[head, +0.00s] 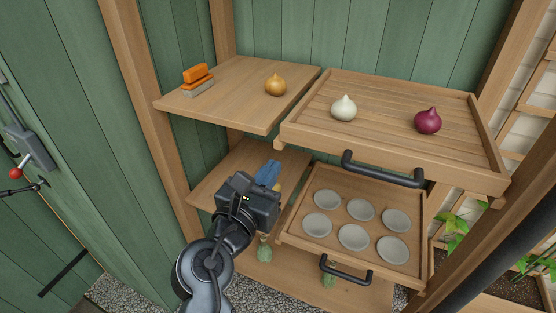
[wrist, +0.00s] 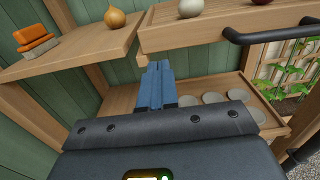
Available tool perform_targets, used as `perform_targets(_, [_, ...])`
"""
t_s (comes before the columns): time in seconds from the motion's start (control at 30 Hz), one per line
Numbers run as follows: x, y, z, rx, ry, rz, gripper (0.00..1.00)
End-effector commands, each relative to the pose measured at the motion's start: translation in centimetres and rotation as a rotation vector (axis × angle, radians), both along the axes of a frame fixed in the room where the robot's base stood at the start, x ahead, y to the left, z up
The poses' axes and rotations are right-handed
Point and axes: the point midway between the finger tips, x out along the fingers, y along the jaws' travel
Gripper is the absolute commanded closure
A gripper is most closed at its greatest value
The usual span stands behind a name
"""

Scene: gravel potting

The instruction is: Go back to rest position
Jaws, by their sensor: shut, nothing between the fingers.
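My gripper (head: 267,174) is in front of the shelf unit at the height of the middle shelf (head: 222,180), left of the lower tray. Its blue fingers (wrist: 155,86) are together with nothing between them in the wrist view. The fingers point in toward the shelves, below the upper boards. Part of the middle shelf is hidden behind my gripper.
An upper tray (head: 392,153) with a black handle holds a white onion (head: 344,107) and a red onion (head: 428,121). A lower tray (head: 290,235) holds several grey discs. A yellow onion (head: 275,85) and an orange-and-grey block (head: 198,80) sit on the top left shelf (head: 235,105).

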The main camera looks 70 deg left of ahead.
Motion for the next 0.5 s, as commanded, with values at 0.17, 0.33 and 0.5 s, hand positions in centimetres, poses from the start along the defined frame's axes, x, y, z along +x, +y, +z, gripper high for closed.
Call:
perform_targets(0.17, [-1.8, -2.1, -0.1, 0.0, 0.001, 0.0, 1.0])
perform_targets(0.33, [-2.5, -3.0, 0.0, 0.0, 0.0, 0.0, 1.0])
perform_targets(0.5, [-2.7, -3.1, 0.0, -0.001, -0.001, 0.0, 1.0])
